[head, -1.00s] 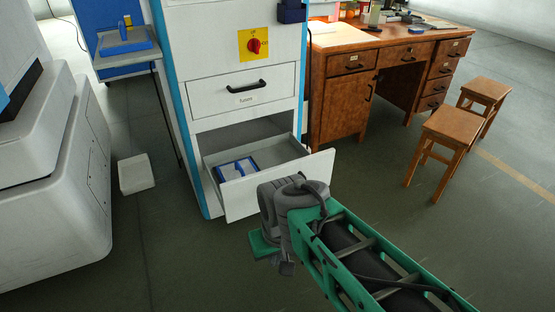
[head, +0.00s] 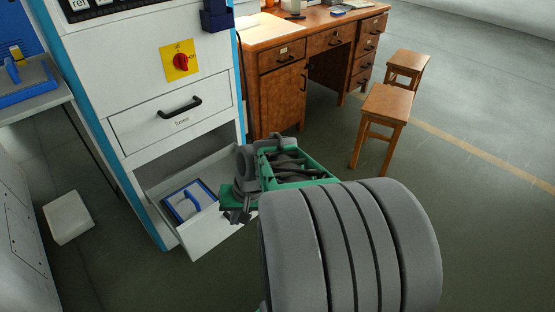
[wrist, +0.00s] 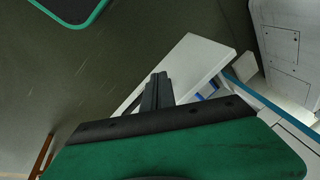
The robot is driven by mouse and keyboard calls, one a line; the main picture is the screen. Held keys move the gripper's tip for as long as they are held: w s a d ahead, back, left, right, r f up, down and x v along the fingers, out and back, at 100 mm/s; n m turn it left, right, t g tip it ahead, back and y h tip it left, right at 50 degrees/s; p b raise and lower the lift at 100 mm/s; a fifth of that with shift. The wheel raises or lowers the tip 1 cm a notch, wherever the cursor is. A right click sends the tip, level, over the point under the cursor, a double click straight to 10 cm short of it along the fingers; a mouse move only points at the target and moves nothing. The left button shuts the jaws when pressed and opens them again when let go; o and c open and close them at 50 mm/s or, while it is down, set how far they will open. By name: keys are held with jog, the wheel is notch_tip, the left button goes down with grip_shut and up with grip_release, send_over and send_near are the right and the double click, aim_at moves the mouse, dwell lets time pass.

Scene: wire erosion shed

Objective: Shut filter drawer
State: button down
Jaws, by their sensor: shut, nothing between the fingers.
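The filter drawer (head: 211,236) is the bottom drawer of the white cabinet (head: 140,92) and stands pulled out. A blue-framed item (head: 188,203) with a blue handle lies inside it. My gripper (head: 236,217) is just in front of the drawer's front panel, toward its right part. In the wrist view, my gripper's fingers (wrist: 158,92) are together and empty, pointing at the white drawer front (wrist: 190,70). I cannot tell whether the fingertips touch the panel. My arm hides the drawer's right end in the head view.
A wooden desk (head: 275,95) stands to the right, with two stools (head: 382,120). A pale block (head: 68,217) lies on the floor at left. Floor in front of the drawer is open.

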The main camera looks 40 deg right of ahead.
jog(key=s+d+r+m+t+h+p, duration=0.1)
jog(key=s+d+r+m+t+p, duration=0.15)
jog(key=d+m, duration=0.6)
jog(key=s+d+r+m+t+p, duration=0.2)
jog(key=d+m+t+p, duration=0.15)
jog(key=d, duration=1.05)
jog(key=w+r+b+x, duration=0.1)
jog(key=b+x, duration=0.3)
jog(key=x, duration=0.8)
jog(key=shift+w+r, duration=0.2)
jog(key=shift+w, duration=0.45)
jog(key=shift+w+d, duration=0.1)
jog(key=shift+d, duration=0.05)
